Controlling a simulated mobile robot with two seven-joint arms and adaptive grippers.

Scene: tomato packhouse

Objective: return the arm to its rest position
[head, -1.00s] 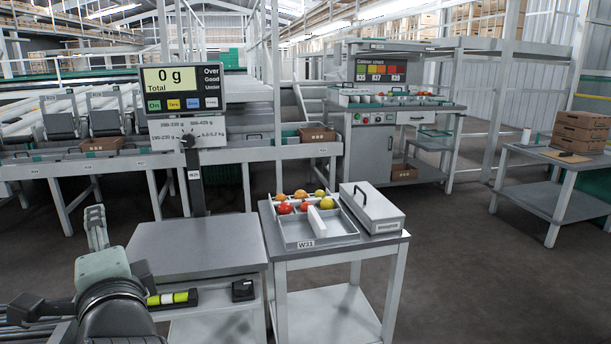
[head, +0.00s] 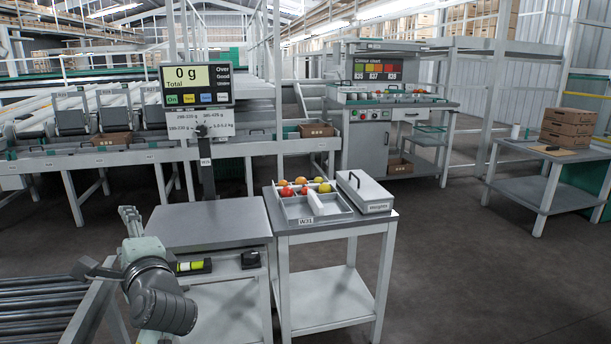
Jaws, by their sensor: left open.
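My left gripper (head: 130,221) is in the lower left of the head view, at the left front edge of the grey weighing table (head: 208,225). Its fingers point up and away, and it is open with nothing seen between the fingers. My left arm's dark grey wrist link shows below it. My right gripper is not in view.
The scale display (head: 197,85) reads 0 g. A side table (head: 330,234) holds a divided tray (head: 331,211) with several tomatoes and a closed grey case (head: 364,192). A roller conveyor (head: 35,305) lies at lower left.

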